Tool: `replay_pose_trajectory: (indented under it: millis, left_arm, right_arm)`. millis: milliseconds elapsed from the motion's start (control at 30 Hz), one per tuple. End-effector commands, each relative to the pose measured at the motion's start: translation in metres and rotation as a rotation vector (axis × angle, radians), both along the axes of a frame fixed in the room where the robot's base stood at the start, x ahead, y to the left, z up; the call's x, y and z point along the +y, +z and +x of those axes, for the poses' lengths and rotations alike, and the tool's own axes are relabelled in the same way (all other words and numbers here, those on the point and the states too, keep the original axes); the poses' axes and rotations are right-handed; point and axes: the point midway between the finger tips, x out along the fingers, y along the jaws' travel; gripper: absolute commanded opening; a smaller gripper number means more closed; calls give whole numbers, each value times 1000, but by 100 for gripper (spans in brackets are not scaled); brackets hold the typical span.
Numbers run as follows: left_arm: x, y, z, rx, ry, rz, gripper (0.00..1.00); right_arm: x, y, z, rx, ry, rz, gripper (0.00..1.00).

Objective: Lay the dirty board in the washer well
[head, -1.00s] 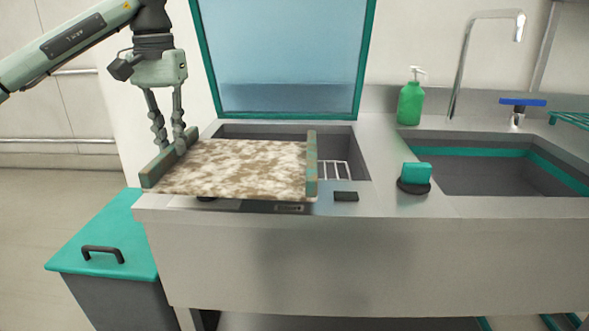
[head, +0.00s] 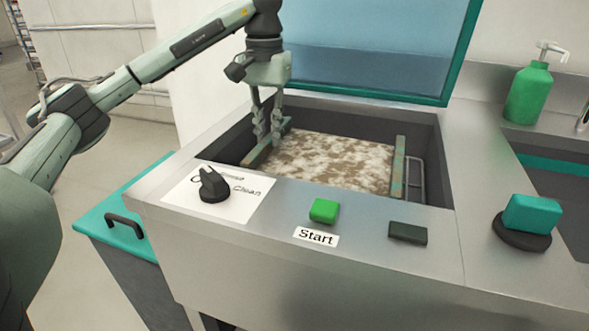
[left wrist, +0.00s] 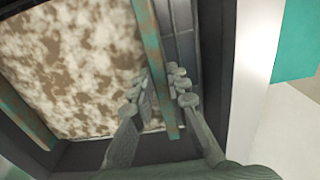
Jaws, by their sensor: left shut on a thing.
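The dirty board (head: 330,158), whitish with brown stains and a greenish-brown bar at each end, lies inside the washer well (head: 420,140), below the rim. Whether it rests on the rack or hangs just above it I cannot tell. My left gripper (head: 268,138) reaches down into the well and is shut on the board's left end bar. The left wrist view shows the fingers (left wrist: 160,95) on either side of that bar, with the stained face (left wrist: 70,60) beside it. The washer lid (head: 380,50) stands open behind. My right gripper is not in view.
The front panel has a black knob (head: 213,185), a green button (head: 323,210) over a "Start" label and a dark block (head: 408,232). To the right are a green sponge (head: 532,213), a soap bottle (head: 528,92) and a sink. A teal-lidded bin (head: 105,228) stands left.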

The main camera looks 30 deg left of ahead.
Motion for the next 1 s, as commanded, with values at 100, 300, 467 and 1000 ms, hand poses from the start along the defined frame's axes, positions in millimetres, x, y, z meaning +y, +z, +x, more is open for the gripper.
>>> replay_pose_trajectory:
  millis: [100,300,467,1000]
  left_arm:
    - [1,-17,-1,-1,1,0,0]
    - [0,-33,0,0,1,0,0]
    - [1,-55,-1,1,2,1,0]
    - [0,-63,0,-1,1,0,36]
  right_arm:
    - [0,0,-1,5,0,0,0]
    - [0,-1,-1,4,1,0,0]
    - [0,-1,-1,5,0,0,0]
    - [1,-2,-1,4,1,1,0]
